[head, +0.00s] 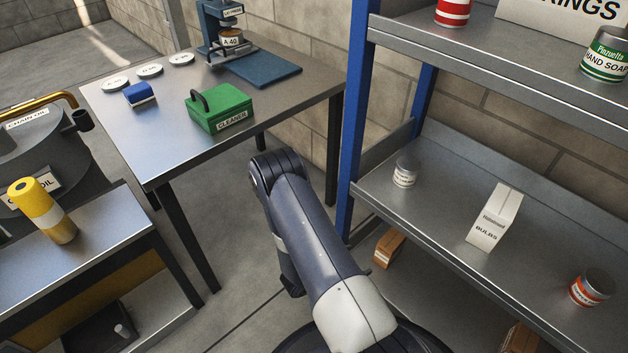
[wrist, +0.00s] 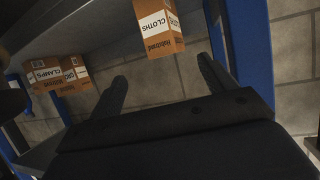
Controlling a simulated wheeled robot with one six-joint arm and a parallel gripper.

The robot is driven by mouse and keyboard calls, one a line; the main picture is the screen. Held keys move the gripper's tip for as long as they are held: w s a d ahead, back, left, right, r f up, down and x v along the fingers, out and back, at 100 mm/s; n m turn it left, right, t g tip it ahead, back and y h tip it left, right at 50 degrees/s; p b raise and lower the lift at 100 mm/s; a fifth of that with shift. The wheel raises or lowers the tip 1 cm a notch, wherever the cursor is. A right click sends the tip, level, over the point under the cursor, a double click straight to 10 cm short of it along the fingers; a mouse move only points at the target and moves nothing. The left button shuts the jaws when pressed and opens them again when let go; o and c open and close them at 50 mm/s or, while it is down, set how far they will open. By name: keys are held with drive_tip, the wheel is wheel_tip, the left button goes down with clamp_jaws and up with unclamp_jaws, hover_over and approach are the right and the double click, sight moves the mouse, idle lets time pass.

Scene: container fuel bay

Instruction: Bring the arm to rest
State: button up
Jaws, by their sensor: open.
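My arm (head: 315,240) stands folded between the metal table and the shelf rack in the head view. Its far end is not visible there, hidden behind or below my own links. In the wrist view my gripper (wrist: 161,68) is open, its two dark fingers spread apart with nothing between them. An orange and white box marked CLOTHS (wrist: 158,28) appears upside down beyond the fingertips. I cannot tell how far away it is, and I see no contact.
The blue-posted rack (head: 354,120) stands close on the right, holding a white BULBS box (head: 495,217) and cans. The metal table (head: 165,135) at left bears a green CLEANER box (head: 220,110). Bare floor lies between.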

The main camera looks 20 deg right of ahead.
sight(383, 251)
drive_tip(key=b+x, duration=0.4)
drive_tip(key=x, duration=0.7)
drive_tip(key=shift+d+f+b, duration=0.3)
drive_tip(key=shift+f+b, duration=0.05)
drive_tip(key=shift+r, duration=0.2)
